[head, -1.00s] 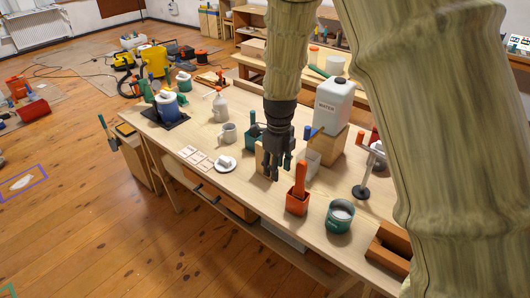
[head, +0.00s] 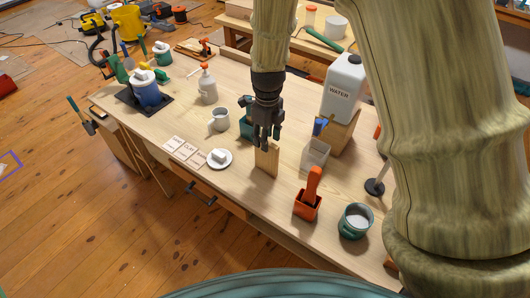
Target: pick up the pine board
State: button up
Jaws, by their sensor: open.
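The pine board (head: 267,162) is a small pale wooden piece standing upright on the workbench, near the middle of the head view. My gripper (head: 263,147) points down directly above and slightly behind its top edge. Its dark fingers overlap the upper part of the board in the picture. The fingers are open, and I cannot tell whether they touch the board or straddle it.
The workbench (head: 235,100) is crowded. Close by are a dark teal container (head: 246,117), a clear box (head: 316,154), an orange scoop holder (head: 308,205), a white saucer (head: 219,160) and a grey mug (head: 219,119). A water canister (head: 343,88) stands behind right. Bare tabletop lies in front of the board.

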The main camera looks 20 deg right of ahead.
aim_at(266, 157)
notch_tip(266, 157, down, 7)
jog(key=p, duration=0.2)
jog(key=shift+w+f, duration=0.15)
jog(key=shift+w, duration=0.15)
jog(key=shift+s+r, duration=0.25)
jog(key=shift+s, duration=0.05)
jog(key=shift+c, duration=0.2)
jog(key=shift+w+f, duration=0.15)
grip_shut()
